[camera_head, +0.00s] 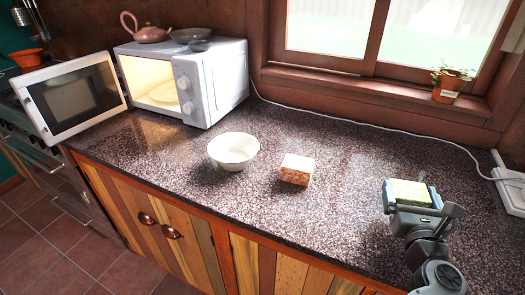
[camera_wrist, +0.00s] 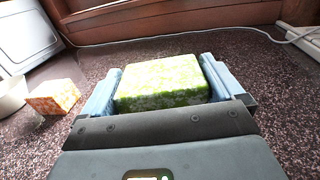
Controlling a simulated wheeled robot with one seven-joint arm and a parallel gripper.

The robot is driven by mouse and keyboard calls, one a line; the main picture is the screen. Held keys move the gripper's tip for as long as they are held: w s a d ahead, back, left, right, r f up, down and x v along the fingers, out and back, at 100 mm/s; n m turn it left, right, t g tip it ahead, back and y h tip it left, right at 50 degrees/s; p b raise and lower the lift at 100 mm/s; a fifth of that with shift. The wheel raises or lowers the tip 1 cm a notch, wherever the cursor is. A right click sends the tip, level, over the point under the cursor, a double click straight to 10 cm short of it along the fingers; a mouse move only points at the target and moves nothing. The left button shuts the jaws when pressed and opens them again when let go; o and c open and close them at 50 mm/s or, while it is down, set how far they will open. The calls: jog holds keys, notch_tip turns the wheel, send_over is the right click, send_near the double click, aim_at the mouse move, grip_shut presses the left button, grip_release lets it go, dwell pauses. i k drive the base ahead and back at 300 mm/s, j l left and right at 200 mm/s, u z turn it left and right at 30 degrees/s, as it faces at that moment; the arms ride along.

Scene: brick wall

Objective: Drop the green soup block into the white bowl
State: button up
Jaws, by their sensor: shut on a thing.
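My gripper (camera_head: 411,194) is at the right of the counter in the head view, shut on the green soup block (camera_head: 409,192). In the wrist view the green and white block (camera_wrist: 162,82) sits between the two blue-grey fingers of my gripper (camera_wrist: 160,85). Whether the block touches the counter is unclear. The white bowl (camera_head: 233,150) stands on the counter, left of my gripper and in front of the microwave. It looks empty. Part of the bowl shows at the left edge of the wrist view (camera_wrist: 12,97).
An orange and white block (camera_head: 296,169) lies between the bowl and my gripper. A microwave (camera_head: 216,85) with its door open stands at the back left. A potted plant (camera_head: 447,92) is on the windowsill. A white cable (camera_head: 365,131) runs along the back.

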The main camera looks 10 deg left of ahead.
aim_at(235, 160)
jog(key=j+z, duration=0.2)
jog(key=j, duration=0.35)
jog(key=i+j+z, duration=0.2)
jog(key=j, duration=0.4)
jog(key=k+j+z, duration=0.15)
jog(key=j, duration=0.4)
jog(key=j+z, duration=0.2)
jog(key=j, duration=0.4)
jog(key=j+z, duration=0.2)
jog(key=j, duration=0.4)
jog(key=k+j+z, duration=0.2)
jog(key=j, duration=0.35)
jog(key=k+j+z, duration=0.2)
jog(key=j, duration=0.35)
jog(key=k+j+z, duration=0.15)
jog(key=j, duration=0.35)
